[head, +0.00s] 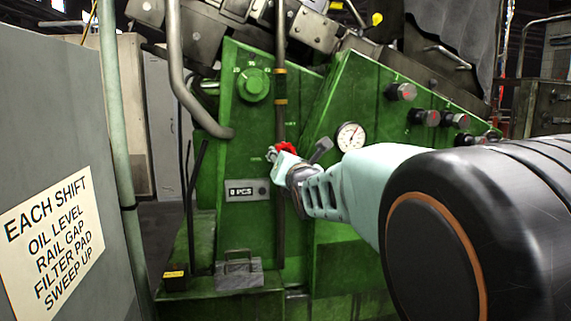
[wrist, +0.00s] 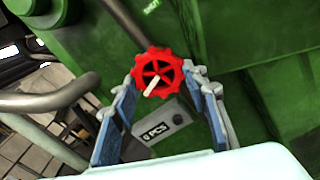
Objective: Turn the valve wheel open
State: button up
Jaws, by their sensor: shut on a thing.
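The valve wheel (wrist: 158,73) is red with a toothed rim and spokes, and it sits in front of the green machine. A pale bar crosses its lower half in the wrist view. In the head view the wheel (head: 287,148) is mostly hidden behind my gripper (head: 277,158). In the wrist view my gripper (wrist: 160,80) has one finger at the left of the rim and one at the right. The fingertips appear to touch the rim, so the gripper is shut on the wheel.
A grey box marked PCS (head: 247,190) is on the green machine (head: 240,135) just below the wheel. A gauge (head: 350,136) and several dark knobs are to the right. A vertical pipe (head: 280,215) runs beside the wheel. A grey cabinet (head: 55,130) with a sign stands at the left.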

jog(key=shift+n+b, duration=0.5)
jog(key=shift+n, duration=0.7)
jog(key=o, duration=1.2)
jog(key=shift+d, duration=0.1)
